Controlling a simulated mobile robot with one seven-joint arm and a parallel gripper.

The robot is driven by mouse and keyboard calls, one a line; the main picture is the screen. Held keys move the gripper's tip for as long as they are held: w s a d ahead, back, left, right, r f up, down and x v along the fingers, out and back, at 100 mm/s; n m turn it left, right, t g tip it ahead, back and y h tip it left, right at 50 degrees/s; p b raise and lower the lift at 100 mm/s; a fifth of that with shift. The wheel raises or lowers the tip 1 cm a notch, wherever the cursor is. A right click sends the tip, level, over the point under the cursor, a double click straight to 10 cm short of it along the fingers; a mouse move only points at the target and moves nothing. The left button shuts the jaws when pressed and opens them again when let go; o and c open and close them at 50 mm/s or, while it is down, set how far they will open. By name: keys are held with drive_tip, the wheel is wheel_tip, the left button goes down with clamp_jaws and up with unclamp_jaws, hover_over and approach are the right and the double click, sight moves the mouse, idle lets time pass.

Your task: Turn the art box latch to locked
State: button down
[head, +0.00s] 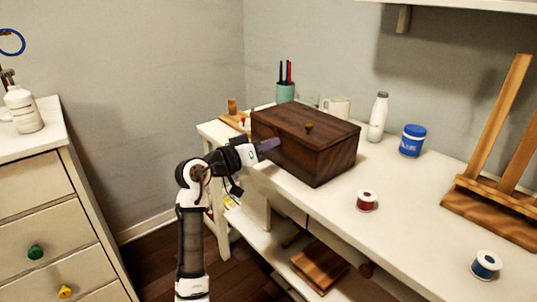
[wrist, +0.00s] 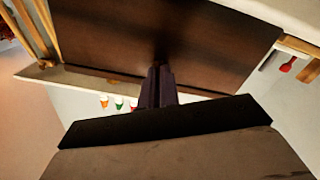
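The art box (head: 305,140) is a dark brown wooden box with its lid down, standing on the white desk. A small round wooden knob (head: 309,127) sits on its lid near the front edge. My gripper (head: 275,144) is at the box's front face, toward its left part. In the wrist view, the purple fingers (wrist: 158,72) are close together, with their tips at or very near the dark box wall (wrist: 100,38). The latch cannot be made out in either view. The fingertips hide the spot in front of them, so contact is unclear.
On the white desk (head: 335,205) stand a pencil cup (head: 286,92), a white mug (head: 337,107), a white bottle (head: 378,117), a blue jar (head: 412,140), a red spool (head: 367,201), a blue spool (head: 486,264) and an easel (head: 490,192). A shelf lies below. The desktop before the box is mostly clear.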

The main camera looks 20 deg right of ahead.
drive_tip(key=m+b, duration=0.3)
drive_tip(key=m, duration=0.2)
drive_tip(key=shift+b, duration=0.35)
drive_tip(key=shift+m, duration=0.3)
drive_tip(key=c, duration=1.6)
unclamp_jaws()
drive_tip(key=shift+c, duration=0.2)
drive_tip(key=v, duration=1.3)
drive_tip(key=shift+s+a+p, duration=0.2)
drive_tip(key=shift+a+p, duration=0.1)
drive_tip(key=shift+a, duration=0.05)
